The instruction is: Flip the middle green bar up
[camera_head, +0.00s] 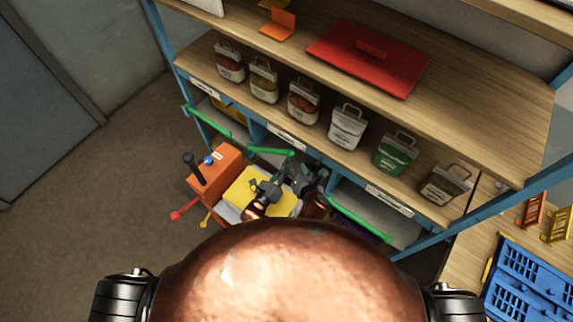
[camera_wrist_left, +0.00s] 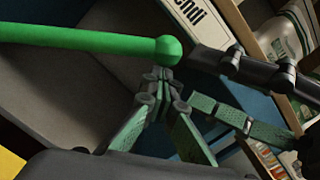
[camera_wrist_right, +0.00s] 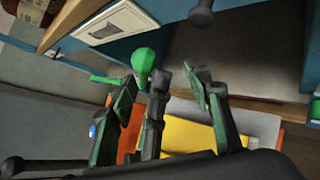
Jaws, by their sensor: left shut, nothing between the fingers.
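The middle green bar (camera_head: 270,151) sticks out at the lower shelf's front edge, between the left green bar (camera_head: 207,120) and the right green bar (camera_head: 360,225). In the left wrist view it spans the upper left (camera_wrist_left: 80,37) and ends in a round knob. My left gripper (camera_wrist_left: 163,78) is shut and empty, its tips right at the knob's underside; whether they touch is unclear. My right gripper (camera_wrist_right: 182,80) is open beside the left one, with nothing between its fingers. The knob also shows in the right wrist view (camera_wrist_right: 143,58), beyond the fingers.
Several labelled bags stand on the shelf above, including a green one (camera_head: 395,154). A red lid (camera_head: 370,55) lies on the upper board. An orange box with levers (camera_head: 217,170) and a yellow block (camera_head: 255,188) are below. A blue crate (camera_head: 525,280) is at right.

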